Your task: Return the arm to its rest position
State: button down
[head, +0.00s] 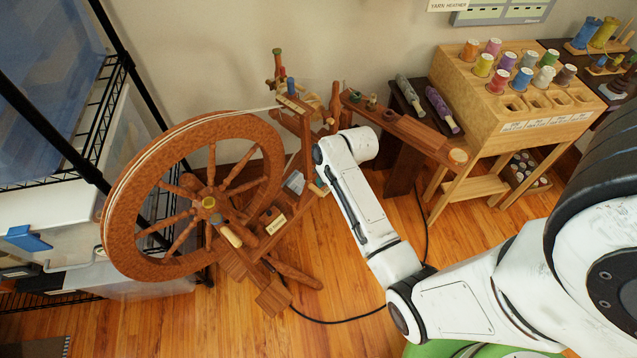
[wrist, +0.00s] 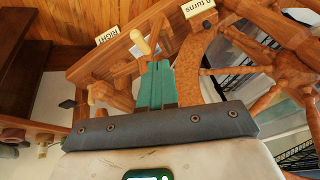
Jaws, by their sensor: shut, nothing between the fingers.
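My white arm (head: 360,205) reaches from the lower right of the head view toward the spinning wheel (head: 268,160). Its far end is bent beside the wheel's wooden frame. My gripper (wrist: 157,68) shows in the wrist view, with its teal fingers together and nothing between them. The fingers point toward the wheel's frame, near a small pale wooden handle (wrist: 140,42). I cannot tell whether they touch anything. In the head view the fingers cannot be made out clearly.
A wooden spool rack (head: 500,75) with colored spools stands at the right. Wire shelving with bins (head: 130,220) is at the left. A dark cable (head: 340,320) lies on the wooden floor. A "RIGHT" tag (wrist: 107,36) and a "0 turns" tag (wrist: 198,7) show close by.

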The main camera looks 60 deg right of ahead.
jog(key=shift+s+r, duration=0.2)
jog(key=shift+r, duration=0.15)
dwell(0.4)
jog(key=s+a+r+n+g, duration=0.1)
jog(key=s+a+r+n, duration=0.1)
jog(key=s+a, duration=0.4)
jog(key=s+a+r+n+g, duration=0.2)
jog(key=s+a, duration=0.5)
jog(key=a, duration=0.8)
jog(key=shift+s+a+r+n+g, duration=0.15)
jog(key=shift+r+n+g, duration=0.15)
jog(key=shift+r+n, duration=0.55)
jog(key=shift+r, duration=0.1)
